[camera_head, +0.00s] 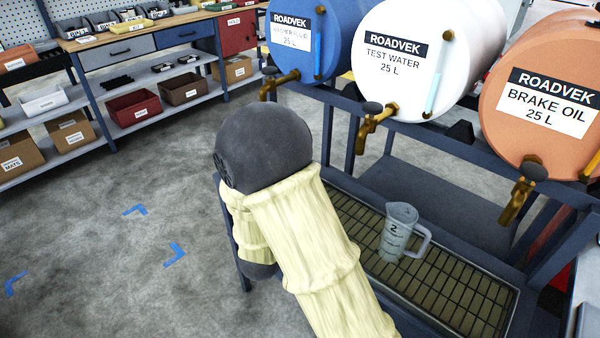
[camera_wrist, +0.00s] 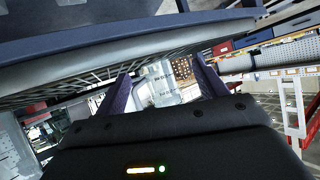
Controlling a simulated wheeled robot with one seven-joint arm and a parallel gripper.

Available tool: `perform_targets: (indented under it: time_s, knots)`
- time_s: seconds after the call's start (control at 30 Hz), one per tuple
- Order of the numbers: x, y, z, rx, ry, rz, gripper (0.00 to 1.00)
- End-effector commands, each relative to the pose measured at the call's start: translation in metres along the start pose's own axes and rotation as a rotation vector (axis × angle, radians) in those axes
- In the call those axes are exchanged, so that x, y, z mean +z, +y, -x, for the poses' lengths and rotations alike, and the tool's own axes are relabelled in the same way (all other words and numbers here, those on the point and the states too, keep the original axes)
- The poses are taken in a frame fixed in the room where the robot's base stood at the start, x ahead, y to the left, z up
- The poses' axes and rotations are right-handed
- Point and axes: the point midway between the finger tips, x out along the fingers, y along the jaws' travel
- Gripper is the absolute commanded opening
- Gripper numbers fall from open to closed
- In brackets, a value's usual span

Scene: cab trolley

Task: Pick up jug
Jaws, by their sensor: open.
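The jug (camera_head: 400,234) is a translucent grey measuring jug with dark markings and a handle on its right. It stands upright on the metal grate (camera_head: 452,296) of the trolley's drip tray. In the wrist view the jug (camera_wrist: 165,84) shows beyond and between the two dark fingers of my gripper (camera_wrist: 160,68). The fingers are apart, and I see no clear contact with the jug; the exact distance is hard to tell. In the head view my gripper is hidden by my own sleeved arm.
Above the tray are three drums with brass taps: blue (camera_head: 314,40), white "TEST WATER" (camera_head: 425,55) and orange "BRAKE OIL" (camera_head: 545,90). The orange drum's tap (camera_head: 518,195) hangs to the right of the jug. The blue frame rail (camera_head: 450,155) runs behind the tray. Floor at left is clear.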

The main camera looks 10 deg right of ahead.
Motion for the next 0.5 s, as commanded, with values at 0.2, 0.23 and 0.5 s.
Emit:
perform_targets:
  time_s: [0.2, 0.23, 0.5]
  knots:
    - [-0.001, -0.005, 0.011, 0.106, 0.3, 0.041, 0.72]
    - [-0.001, -0.005, 0.014, 0.118, 0.34, 0.049, 0.72]
    - [-0.007, -0.006, 0.033, 0.168, 0.521, 0.088, 0.72]
